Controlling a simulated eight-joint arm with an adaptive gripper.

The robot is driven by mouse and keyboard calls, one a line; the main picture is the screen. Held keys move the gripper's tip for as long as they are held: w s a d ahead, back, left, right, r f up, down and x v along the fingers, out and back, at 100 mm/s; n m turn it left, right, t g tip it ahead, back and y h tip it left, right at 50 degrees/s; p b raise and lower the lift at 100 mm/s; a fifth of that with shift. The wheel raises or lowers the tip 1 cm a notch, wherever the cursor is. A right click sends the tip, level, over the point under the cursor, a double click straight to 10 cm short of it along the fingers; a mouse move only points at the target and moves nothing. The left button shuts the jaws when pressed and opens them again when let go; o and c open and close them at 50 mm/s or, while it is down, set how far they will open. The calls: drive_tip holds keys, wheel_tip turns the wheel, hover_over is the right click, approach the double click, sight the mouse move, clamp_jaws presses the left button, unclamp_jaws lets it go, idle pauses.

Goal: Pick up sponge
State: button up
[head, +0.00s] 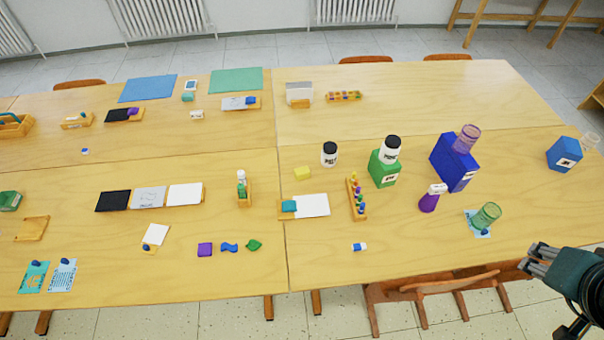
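My gripper (532,257) is at the lower right, off the table's front edge and far to the right of the yellow block. Its fingers look apart, with nothing between them.
Between them are a green box (383,169), blue box (453,162), purple bottle (431,198), green cup (486,216) and rack of coloured pegs (357,197). A black-lidded jar (329,154) stands near the yellow block. A chair (440,286) is at the front edge.

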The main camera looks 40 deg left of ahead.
drive_tip(key=o, duration=0.9)
